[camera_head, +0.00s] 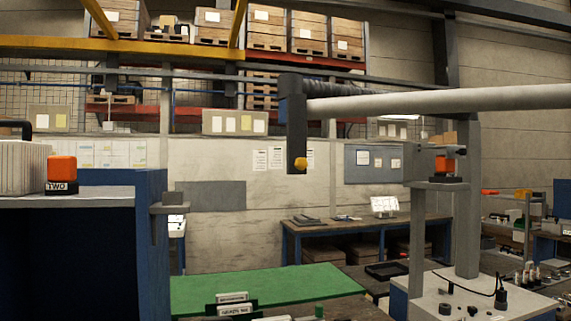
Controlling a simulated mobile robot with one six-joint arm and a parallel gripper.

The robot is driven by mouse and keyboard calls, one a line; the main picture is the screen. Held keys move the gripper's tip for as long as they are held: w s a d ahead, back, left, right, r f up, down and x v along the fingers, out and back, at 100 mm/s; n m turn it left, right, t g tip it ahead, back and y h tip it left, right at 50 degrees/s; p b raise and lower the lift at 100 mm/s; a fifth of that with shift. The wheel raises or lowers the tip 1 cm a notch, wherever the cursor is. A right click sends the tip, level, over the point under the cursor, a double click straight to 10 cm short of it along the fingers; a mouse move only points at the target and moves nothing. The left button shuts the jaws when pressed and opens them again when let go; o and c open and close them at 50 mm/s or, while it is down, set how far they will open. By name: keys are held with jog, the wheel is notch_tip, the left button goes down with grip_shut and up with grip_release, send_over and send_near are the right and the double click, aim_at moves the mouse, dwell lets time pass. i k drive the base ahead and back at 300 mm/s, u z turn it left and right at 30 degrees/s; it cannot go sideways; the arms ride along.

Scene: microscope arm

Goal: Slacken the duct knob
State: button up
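A pale, thick horizontal tube (440,100) comes in from the right edge at upper middle. Its left end meets a dark ribbed section and an upright dark block (292,115). A small round yellow knob (300,164) sits on the lower end of that block. I see no label, so I cannot tell for sure that it is the duct knob, nor how tight it is. Nothing touches the yellow knob. I cannot make out my gripper in this view.
A blue cabinet (153,240) with an orange-topped block (61,170) marked TWO stands at left. A grey bracket (170,208) juts from its side. A green mat (255,287) lies below. A grey column (467,200) stands at right. Space around the knob looks open.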

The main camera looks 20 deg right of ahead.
aim_at(301, 163)
jog(key=u, duration=0.05)
jog(key=i, duration=1)
jog(key=z, duration=0.05)
